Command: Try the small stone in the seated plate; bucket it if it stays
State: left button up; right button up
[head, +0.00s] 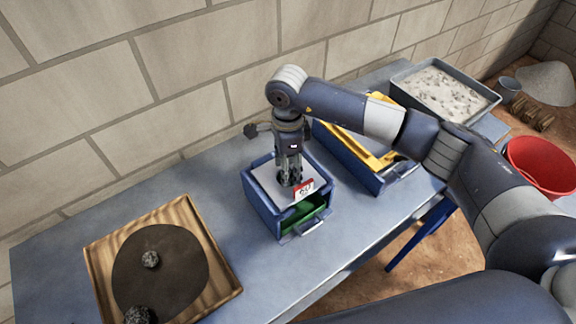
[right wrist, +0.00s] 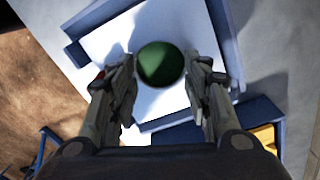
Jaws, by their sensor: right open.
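A white plate (head: 268,182) sits in the top of a blue box (head: 262,212). In the right wrist view the plate (right wrist: 118,38) has one round hole (right wrist: 160,64) with dark green showing through it. No stone shows in or on the hole. My right gripper (head: 290,182) points down at the plate; in its wrist view its fingers (right wrist: 162,88) are apart, one on each side of the hole, with nothing between them. A grey stone (head: 150,259) lies on a dark round mat, and another stone (head: 138,315) is at the bottom edge. My left gripper is out of view.
A green drawer (head: 304,216) stands partly open at the box front, below a red-and-white tag (head: 303,189). A dark knob (head: 250,130) is behind the box. A blue-and-yellow frame (head: 378,178), a grey tray of pale gravel (head: 398,77) and a red bucket (head: 543,168) are right.

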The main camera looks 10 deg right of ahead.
notch_tip(320, 180, up, 12)
jog(key=shift+f, duration=0.15)
jog(key=shift+w, duration=0.1)
dwell(1.2)
